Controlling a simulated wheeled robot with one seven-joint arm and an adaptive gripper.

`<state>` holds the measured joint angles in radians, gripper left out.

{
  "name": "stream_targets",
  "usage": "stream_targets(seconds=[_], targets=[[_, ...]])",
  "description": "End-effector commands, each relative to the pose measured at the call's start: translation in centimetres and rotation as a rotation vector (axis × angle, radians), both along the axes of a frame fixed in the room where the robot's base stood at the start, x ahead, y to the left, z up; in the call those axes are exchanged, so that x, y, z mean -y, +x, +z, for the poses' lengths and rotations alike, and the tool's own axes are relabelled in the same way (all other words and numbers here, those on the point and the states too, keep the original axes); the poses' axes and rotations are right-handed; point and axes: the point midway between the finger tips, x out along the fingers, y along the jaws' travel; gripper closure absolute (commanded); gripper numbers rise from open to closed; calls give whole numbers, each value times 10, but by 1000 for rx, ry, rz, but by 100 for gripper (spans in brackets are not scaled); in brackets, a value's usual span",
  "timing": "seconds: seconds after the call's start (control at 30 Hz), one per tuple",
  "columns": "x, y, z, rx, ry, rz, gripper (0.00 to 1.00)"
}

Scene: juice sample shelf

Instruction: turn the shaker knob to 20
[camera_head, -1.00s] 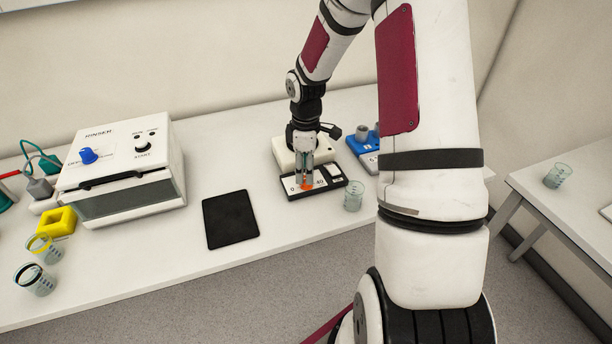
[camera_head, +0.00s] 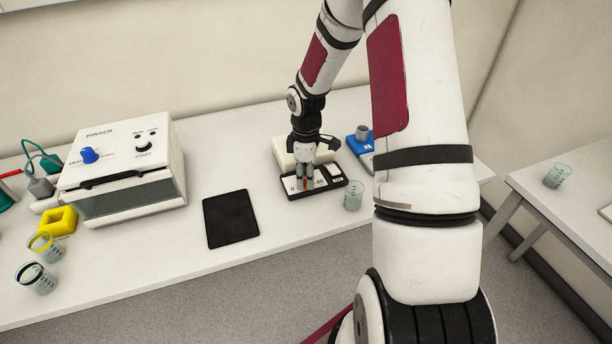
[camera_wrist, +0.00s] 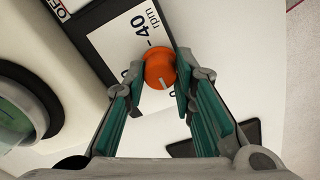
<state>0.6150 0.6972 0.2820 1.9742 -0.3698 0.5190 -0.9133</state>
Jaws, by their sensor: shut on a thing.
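The orange knob (camera_wrist: 160,69) stands on the white face of the shaker's panel (camera_wrist: 122,38), between my gripper's fingers. Its white mark points to the picture's bottom, slightly right, in the wrist view. A "40" and "rpm" are printed above it; a "0" shows partly by the right finger. Whether the mark meets a 20 cannot be told. My gripper (camera_wrist: 159,82) is shut on the knob, one teal-padded finger on each side. In the head view my gripper (camera_head: 304,181) is over the shaker (camera_head: 332,181) and covers most of the knob.
A clear beaker (camera_head: 353,196) stands close to the shaker's right. A blue device (camera_head: 359,142) is behind it. A black mat (camera_head: 230,219) lies to the left, then the rinser (camera_head: 118,202) with a blue knob. Bare table lies between mat and shaker.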

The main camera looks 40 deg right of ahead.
Motion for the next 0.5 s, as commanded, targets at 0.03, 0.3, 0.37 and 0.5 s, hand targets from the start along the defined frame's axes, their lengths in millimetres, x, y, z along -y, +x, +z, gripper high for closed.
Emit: stream_targets(seconds=[0.03,0.3,0.37,0.5], targets=[[0,0,0,-1,1,-4,100],[0,0,0,-1,0,-87,100],[0,0,0,-1,0,-124,100],[0,0,0,-1,0,-233,100]])
